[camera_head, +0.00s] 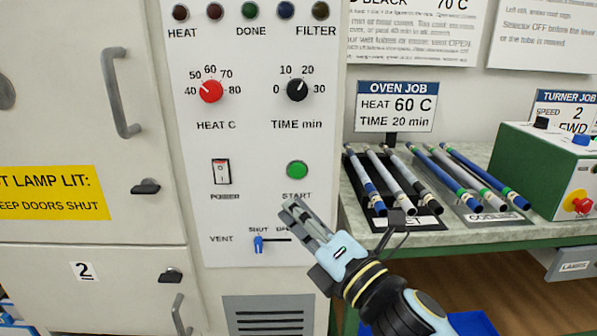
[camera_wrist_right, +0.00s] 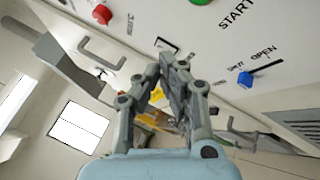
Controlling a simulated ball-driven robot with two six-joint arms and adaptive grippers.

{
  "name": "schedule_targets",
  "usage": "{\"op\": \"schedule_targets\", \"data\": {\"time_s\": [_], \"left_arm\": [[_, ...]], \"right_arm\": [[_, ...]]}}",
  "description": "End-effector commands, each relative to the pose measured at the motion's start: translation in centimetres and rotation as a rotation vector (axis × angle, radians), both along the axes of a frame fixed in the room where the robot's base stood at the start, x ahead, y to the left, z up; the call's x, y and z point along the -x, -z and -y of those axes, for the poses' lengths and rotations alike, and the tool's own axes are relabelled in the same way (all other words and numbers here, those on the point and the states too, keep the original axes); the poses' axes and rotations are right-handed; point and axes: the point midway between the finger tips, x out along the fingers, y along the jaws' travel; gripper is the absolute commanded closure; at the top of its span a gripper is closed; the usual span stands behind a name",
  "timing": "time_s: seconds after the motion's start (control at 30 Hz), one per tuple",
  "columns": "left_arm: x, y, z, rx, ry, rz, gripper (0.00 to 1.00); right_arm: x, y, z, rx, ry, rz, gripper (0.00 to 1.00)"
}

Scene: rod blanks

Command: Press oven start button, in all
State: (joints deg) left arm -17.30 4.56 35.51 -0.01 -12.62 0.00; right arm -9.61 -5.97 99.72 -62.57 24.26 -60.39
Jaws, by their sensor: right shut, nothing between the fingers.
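The oven's green START button (camera_head: 297,170) is on the white control panel (camera_head: 255,145), above its START label. It also shows at the top edge of the right wrist view (camera_wrist_right: 200,1). My right gripper (camera_head: 288,208) is shut and empty, just below the START label and to the lower left of the button. I cannot tell whether its fingertips touch the panel; they are apart from the button. The red heat knob (camera_head: 210,91) points near 40 and the black time knob (camera_head: 297,89) points up to the right. My left gripper is not in view.
A power switch (camera_head: 221,172) sits left of the button. A blue vent slider (camera_head: 258,244) stands at the SHUT end, close to my gripper. Door handles (camera_head: 121,93) stick out at left. A bench at right holds rods in trays (camera_head: 408,220) and a green box (camera_head: 525,160).

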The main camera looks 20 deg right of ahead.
Motion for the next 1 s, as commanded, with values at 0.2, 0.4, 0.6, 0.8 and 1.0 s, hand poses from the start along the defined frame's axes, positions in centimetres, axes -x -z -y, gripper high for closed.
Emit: {"op": "schedule_targets", "data": {"time_s": [0.2, 0.4, 0.6, 0.8, 1.0], "left_arm": [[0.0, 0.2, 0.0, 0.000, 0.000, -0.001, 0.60], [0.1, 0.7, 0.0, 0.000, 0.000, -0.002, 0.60], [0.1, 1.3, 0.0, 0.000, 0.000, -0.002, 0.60], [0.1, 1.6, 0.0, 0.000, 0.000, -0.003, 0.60], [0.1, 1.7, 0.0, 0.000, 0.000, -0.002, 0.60]], "right_arm": [[-1.0, 0.0, 0.3, 0.002, 0.000, 0.002, 1.00], [-3.5, 0.1, 1.0, 0.002, 0.000, 0.001, 1.00], [-6.2, 0.1, 1.8, 0.001, 0.000, 0.001, 1.00], [-7.9, 0.1, 2.3, 0.001, 0.000, -0.001, 1.00], [-8.5, 0.1, 2.5, -0.001, 0.000, -0.001, 1.00]]}}
